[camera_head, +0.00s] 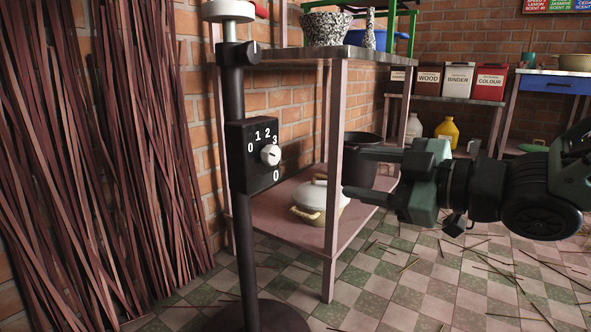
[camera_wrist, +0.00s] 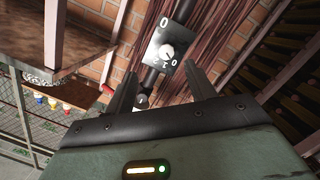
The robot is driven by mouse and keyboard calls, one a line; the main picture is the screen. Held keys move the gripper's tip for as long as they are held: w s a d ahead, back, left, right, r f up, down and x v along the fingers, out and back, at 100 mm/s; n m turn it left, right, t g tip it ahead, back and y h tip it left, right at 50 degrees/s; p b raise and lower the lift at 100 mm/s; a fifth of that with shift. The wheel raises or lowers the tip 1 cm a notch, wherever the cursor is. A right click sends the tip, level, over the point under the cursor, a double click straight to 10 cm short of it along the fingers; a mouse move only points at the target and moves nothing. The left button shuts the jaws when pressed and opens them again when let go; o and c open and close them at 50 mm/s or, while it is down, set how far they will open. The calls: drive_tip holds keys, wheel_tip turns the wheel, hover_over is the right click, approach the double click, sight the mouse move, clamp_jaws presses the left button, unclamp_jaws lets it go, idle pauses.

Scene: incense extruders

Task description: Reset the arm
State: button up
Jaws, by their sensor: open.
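My gripper (camera_head: 350,173) comes in from the right in the head view, with its two fingers pointing left. It is open and empty. In the wrist view my gripper (camera_wrist: 160,100) shows its two dark fingers apart. A black control box (camera_head: 253,155) with a white knob (camera_head: 270,155) and the marks 0, 1, 2, 3 sits on a dark upright post (camera_head: 236,95). The fingertips are to the right of the box and apart from it in the head view. In the wrist view the control box (camera_wrist: 172,50) lies beyond the fingers.
A shelf table (camera_head: 331,180) stands behind the fingers, with a lidded pot (camera_head: 318,197) and a dark bucket (camera_head: 362,150). Bundled brown sticks (camera_head: 100,150) lean on the wall at left. Labelled boxes (camera_head: 458,80) stand at the back. Loose sticks litter the checkered floor (camera_head: 400,280).

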drive_tip(key=s+r+m+g+h+p, duration=0.3)
drive_tip(key=s+m+g+h+p, duration=0.25)
drive_tip(key=s+p, duration=0.55)
drive_tip(key=s+r+m+g+h+p, duration=0.35)
drive_tip(key=s+g+h+p, duration=0.25)
drive_tip(key=s+p, duration=0.5)
wheel_tip(320, 180, up, 36)
drive_tip(key=p, duration=3.6)
drive_tip(key=shift+w+d, duration=0.15)
drive_tip(key=shift+w, duration=0.25)
drive_tip(key=shift+r, duration=0.1)
